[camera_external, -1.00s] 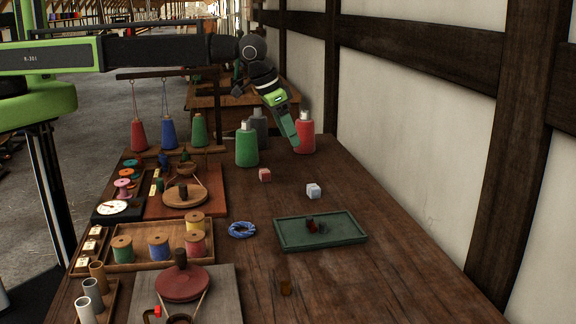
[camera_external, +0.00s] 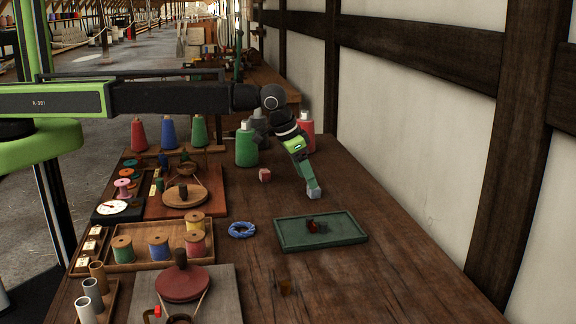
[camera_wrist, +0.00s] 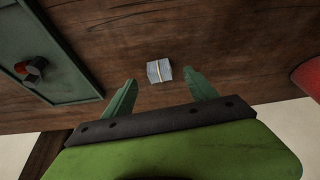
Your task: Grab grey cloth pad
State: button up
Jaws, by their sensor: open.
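The grey cloth pad (camera_wrist: 159,71) is a small pale blue-grey block with a light band around it, lying on the wooden table. In the wrist view it lies just beyond and between the fingertips of my gripper (camera_wrist: 158,88), with no visible contact. My gripper is open and empty, its green fingers apart. In the external view my gripper (camera_external: 309,184) points down at the pad (camera_external: 314,193), and its fingers partly cover the pad.
A green tray (camera_external: 345,241) with small dark and red pieces lies in front of the pad. A pinkish-red block (camera_external: 265,175) sits to its left. Green (camera_external: 246,148) and red bottles (camera_external: 307,131) stand behind. A blue rope coil (camera_external: 242,230) lies left of the tray.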

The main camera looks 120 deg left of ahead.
aim_at(314, 191)
jog(key=b+x, duration=0.2)
jog(key=x, duration=0.2)
jog(key=shift+d, duration=0.1)
jog(key=shift+r, duration=0.15)
jog(key=c, duration=1.4)
